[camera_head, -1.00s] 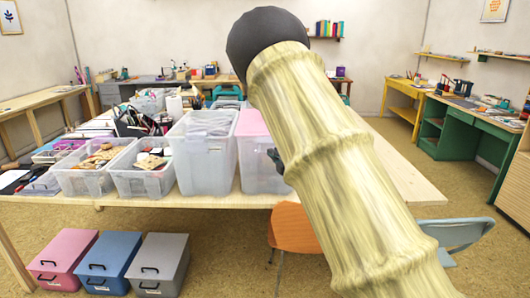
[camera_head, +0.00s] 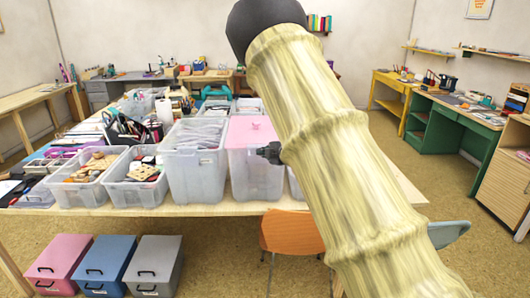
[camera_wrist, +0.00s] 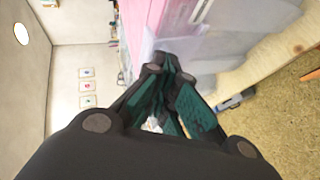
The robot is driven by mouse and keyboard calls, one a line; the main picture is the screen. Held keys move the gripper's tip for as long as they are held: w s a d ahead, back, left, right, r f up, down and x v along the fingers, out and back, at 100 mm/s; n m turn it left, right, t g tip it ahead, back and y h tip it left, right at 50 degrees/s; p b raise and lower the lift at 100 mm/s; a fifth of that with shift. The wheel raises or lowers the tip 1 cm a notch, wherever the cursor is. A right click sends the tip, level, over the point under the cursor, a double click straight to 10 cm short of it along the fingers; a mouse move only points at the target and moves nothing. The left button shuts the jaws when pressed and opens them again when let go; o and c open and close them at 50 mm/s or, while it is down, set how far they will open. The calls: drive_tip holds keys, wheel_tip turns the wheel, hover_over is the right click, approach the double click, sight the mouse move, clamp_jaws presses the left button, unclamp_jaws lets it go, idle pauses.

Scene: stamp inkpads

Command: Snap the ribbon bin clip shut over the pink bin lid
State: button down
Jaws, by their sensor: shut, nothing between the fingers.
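The pink bin lid (camera_head: 252,130) sits on top of a clear bin (camera_head: 255,180) near the table's front edge in the head view. The lid also shows in the wrist view (camera_wrist: 132,22), at the top, beside the bin's translucent wall (camera_wrist: 198,50). My gripper (camera_head: 268,153) is at the front right of this bin, near its upper edge. In the wrist view my gripper (camera_wrist: 168,68) has its fingers together and holds nothing. Whether it touches the bin cannot be told. I cannot make out the ribbon bin clip; my arm hides part of the bin's right side.
A clear bin with pale contents (camera_head: 197,175) stands directly left of the pink-lidded one, with more filled bins beyond. An orange chair (camera_head: 290,232) stands at the table's front. Pink, blue and grey lidded boxes (camera_head: 158,258) are on the floor at left.

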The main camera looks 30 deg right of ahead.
drive_tip(key=shift+r, duration=0.2)
drive_tip(key=shift+r+p, duration=0.45)
drive_tip(key=shift+r, duration=0.15)
drive_tip(key=r+b+v, duration=0.1)
drive_tip(key=v, duration=1.3)
drive_tip(key=shift+w+b, duration=0.2)
drive_tip(key=shift+b, duration=0.15)
drive_tip(key=shift+d+f, duration=0.1)
